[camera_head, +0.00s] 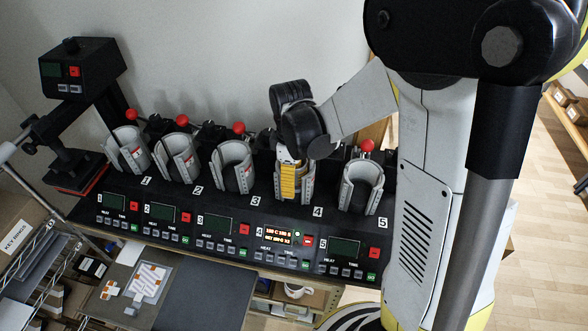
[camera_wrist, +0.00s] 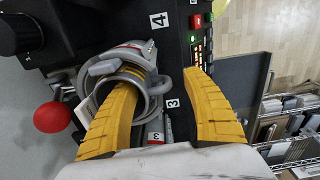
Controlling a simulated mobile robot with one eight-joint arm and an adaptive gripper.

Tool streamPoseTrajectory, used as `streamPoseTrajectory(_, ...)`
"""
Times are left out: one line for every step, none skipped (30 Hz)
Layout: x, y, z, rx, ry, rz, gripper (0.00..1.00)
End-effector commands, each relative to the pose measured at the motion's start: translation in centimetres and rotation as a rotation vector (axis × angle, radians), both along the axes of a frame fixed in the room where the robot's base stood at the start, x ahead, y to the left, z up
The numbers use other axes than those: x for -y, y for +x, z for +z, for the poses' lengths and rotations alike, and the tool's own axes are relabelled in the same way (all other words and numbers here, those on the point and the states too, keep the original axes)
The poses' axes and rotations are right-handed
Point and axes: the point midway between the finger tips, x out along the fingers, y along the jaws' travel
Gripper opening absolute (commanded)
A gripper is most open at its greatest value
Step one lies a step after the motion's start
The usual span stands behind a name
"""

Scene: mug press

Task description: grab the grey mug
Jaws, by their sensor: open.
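A grey mug (camera_wrist: 140,90) shows in the wrist view, sitting in a grey curved clamp of the press. Its round mouth faces the camera. My gripper (camera_wrist: 160,80) is open, with its yellow fingers spread. The left fingertip overlaps the mug's mouth and the right fingertip is off its right side. I cannot tell whether either finger touches it. In the head view my gripper (camera_head: 289,188) reaches down at station 4 of the mug press (camera_head: 232,204). The mug is largely hidden there by my gripper and the clamp.
Other grey clamps stand in a row, such as the station 5 clamp (camera_head: 361,187) and the station 3 clamp (camera_head: 233,166). Red-knobbed levers rise behind them, including a red knob (camera_wrist: 52,117) near my left finger. A black heat press (camera_head: 82,150) stands at left.

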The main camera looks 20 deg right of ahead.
Motion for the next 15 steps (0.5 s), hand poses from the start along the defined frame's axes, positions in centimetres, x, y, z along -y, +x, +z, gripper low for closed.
streamPoseTrajectory(0.0,0.1,-0.7,0.0,0.0,0.0,0.57)
streamPoseTrajectory(0.0,0.0,-1.0,0.0,0.0,0.0,0.57)
streamPoseTrajectory(0.0,0.1,-1.4,0.0,0.0,0.0,0.57)
streamPoseTrajectory(0.0,0.0,-1.6,0.0,0.0,0.0,0.57)
streamPoseTrajectory(0.0,0.0,-1.7,0.0,0.0,0.0,0.57)
streamPoseTrajectory(0.0,0.0,-1.8,0.0,0.0,0.0,0.57)
streamPoseTrajectory(0.0,0.0,-1.8,0.0,0.0,-0.001,0.57)
streamPoseTrajectory(0.0,0.0,-1.8,0.0,0.0,-0.001,0.57)
streamPoseTrajectory(0.0,0.0,-1.8,0.0,0.0,-0.001,0.57)
streamPoseTrajectory(0.0,0.0,-1.8,0.0,0.0,-0.001,0.57)
streamPoseTrajectory(0.0,0.0,-1.8,0.0,0.0,-0.001,0.57)
streamPoseTrajectory(0.0,0.0,-1.8,0.0,0.0,-0.001,0.53)
streamPoseTrajectory(0.0,0.0,-1.8,0.0,0.0,-0.001,0.43)
streamPoseTrajectory(0.0,0.0,-1.8,0.0,0.0,-0.001,0.34)
streamPoseTrajectory(0.0,0.0,-1.8,0.0,0.0,-0.001,0.22)
